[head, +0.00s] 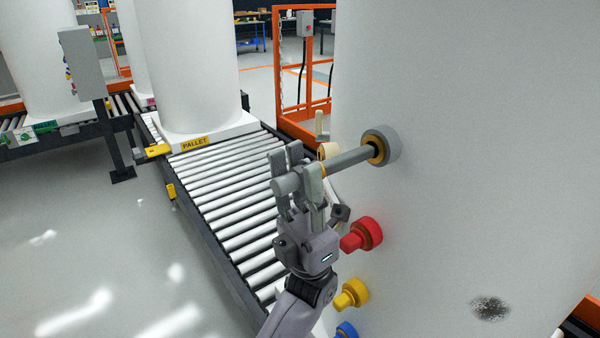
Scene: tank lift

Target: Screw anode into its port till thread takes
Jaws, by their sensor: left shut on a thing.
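The anode is a grey rod (346,160), held about level, with a thin orange band near my fingers. My left gripper (297,180) is shut on its left end. The rod's right end reaches the port (381,146), a grey collar with an orange inner ring and dark opening on the side of the big white tank (470,120). The tip is at or just inside the opening; I cannot tell how deep, or whether any thread is engaged. My right gripper is not in view.
Below the port, a red fitting (362,235), a yellow fitting (351,294) and a blue fitting (346,330) stick out from the tank. A beige ring-shaped piece (328,150) shows behind the rod. A roller conveyor (225,190) and orange frame (302,60) stand behind.

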